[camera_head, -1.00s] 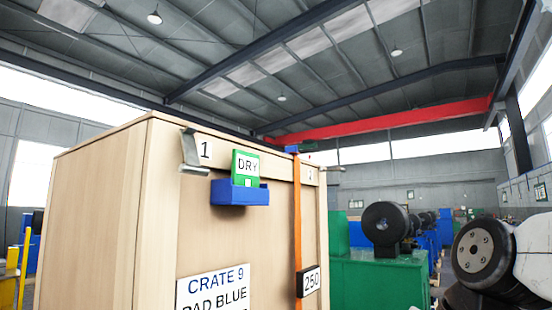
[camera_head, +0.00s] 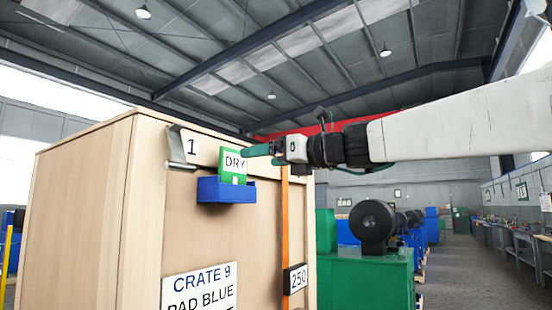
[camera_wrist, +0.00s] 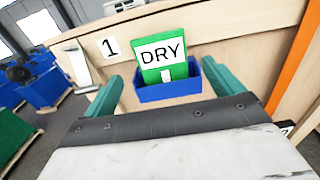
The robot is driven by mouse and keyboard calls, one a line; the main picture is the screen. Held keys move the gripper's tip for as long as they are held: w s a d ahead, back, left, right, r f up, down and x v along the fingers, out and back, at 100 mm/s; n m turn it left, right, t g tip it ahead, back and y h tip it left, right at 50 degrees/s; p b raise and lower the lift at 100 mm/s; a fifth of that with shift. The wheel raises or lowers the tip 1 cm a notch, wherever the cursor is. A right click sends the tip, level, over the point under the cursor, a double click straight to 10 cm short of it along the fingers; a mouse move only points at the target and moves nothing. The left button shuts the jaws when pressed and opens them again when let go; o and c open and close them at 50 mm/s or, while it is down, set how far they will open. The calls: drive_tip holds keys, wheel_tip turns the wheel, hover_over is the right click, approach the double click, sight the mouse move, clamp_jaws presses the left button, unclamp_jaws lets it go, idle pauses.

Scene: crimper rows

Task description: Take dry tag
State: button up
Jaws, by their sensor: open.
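The dry tag (camera_head: 233,164) is a green card with a white label reading DRY. It stands in a small blue holder (camera_head: 226,190) fixed to the front of a wooden crate. In the wrist view the tag (camera_wrist: 163,50) and the blue holder (camera_wrist: 165,92) are straight ahead. My gripper (camera_head: 262,150) reaches in from the right, its teal fingers close to the tag's right edge in the head view. In the wrist view my gripper (camera_wrist: 165,88) is open, with one finger on each side of the holder. It holds nothing.
The wooden crate (camera_head: 85,205) bears a CRATE 9 sign (camera_head: 200,290), a metal bracket (camera_head: 180,147) left of the tag and an orange strap (camera_head: 284,225) to the right. A green cabinet (camera_head: 365,280) with a black round machine (camera_head: 372,222) stands at right.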

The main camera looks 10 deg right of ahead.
sight(236, 162)
drive_tip(key=shift+x, duration=4.4)
drive_tip(key=c, duration=1)
drive_tip(key=shift+o, duration=0.2)
drive_tip(key=shift+r, duration=2.95)
